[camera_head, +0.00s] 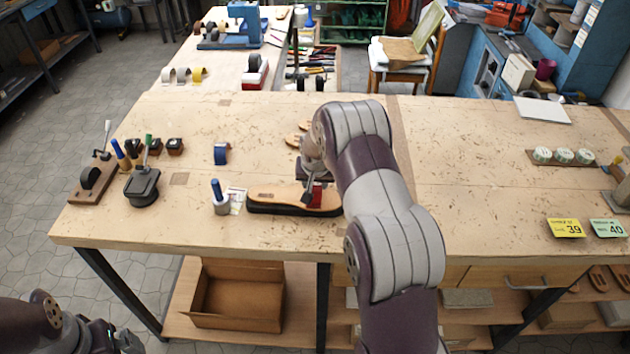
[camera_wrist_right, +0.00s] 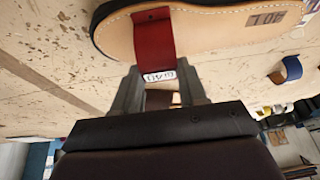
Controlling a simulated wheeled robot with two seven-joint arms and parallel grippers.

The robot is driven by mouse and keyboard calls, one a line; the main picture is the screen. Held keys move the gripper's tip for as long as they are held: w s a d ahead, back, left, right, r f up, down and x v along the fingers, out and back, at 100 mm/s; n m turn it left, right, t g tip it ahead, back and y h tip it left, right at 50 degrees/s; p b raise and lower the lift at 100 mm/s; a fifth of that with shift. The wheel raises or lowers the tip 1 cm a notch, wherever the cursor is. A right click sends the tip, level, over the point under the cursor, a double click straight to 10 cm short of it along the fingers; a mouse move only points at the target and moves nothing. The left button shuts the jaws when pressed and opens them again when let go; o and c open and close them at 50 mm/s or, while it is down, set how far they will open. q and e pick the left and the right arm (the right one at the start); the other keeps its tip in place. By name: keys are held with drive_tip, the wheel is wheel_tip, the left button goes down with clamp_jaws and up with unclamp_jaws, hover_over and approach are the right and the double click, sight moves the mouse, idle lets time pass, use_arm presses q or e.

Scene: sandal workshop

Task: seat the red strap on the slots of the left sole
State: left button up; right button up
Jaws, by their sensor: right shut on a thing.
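The left sole (camera_head: 275,197), tan with a dark edge, lies on the workbench; in the wrist view its tan top (camera_wrist_right: 225,25) spans the upper part. The red strap (camera_head: 316,197) is over the right part of this sole. In the wrist view the strap (camera_wrist_right: 153,40) overlaps the sole, with a small white label at its near end. My right gripper (camera_wrist_right: 158,92) is shut on that near end. I cannot tell whether the strap touches the slots, which are hidden. My left arm shows at the lower left corner; its finger state is unclear.
A blue strap (camera_head: 221,153) stands left of the sole. A blue-handled tool in a holder (camera_head: 220,199) and a small card (camera_head: 236,199) are close to the sole's left end. More soles (camera_head: 297,138) lie behind my arm.

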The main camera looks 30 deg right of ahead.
drive_tip(key=shift+f, duration=0.25)
drive_tip(key=o, duration=1)
drive_tip(key=shift+r, duration=0.1)
drive_tip(key=shift+r+b, duration=0.35)
drive_tip(key=shift+b, duration=0.05)
drive_tip(key=b+v, duration=0.3)
drive_tip(key=v, duration=0.8)
drive_tip(key=s+a+f+n+g, duration=0.1)
drive_tip(key=s+a+n, duration=0.1)
drive_tip(key=s+a, duration=0.3)
drive_tip(key=s+a+f+n+g+y+b, duration=0.1)
drive_tip(key=s+a, duration=0.3)
drive_tip(key=s, duration=0.6)
drive_tip(key=s+a+f+n+y, duration=0.1)
drive_tip(key=s+a+f+n, duration=0.2)
drive_tip(key=s+a, duration=0.2)
drive_tip(key=shift+s+a+f+n+g+b, duration=0.1)
drive_tip(key=shift+s+a+n+g+b, duration=0.1)
drive_tip(key=shift+s, duration=0.55)
drive_tip(key=shift+s+a+f+n+g+b, duration=0.1)
drive_tip(key=shift+s+g, duration=0.1)
drive_tip(key=shift+s, duration=0.6)
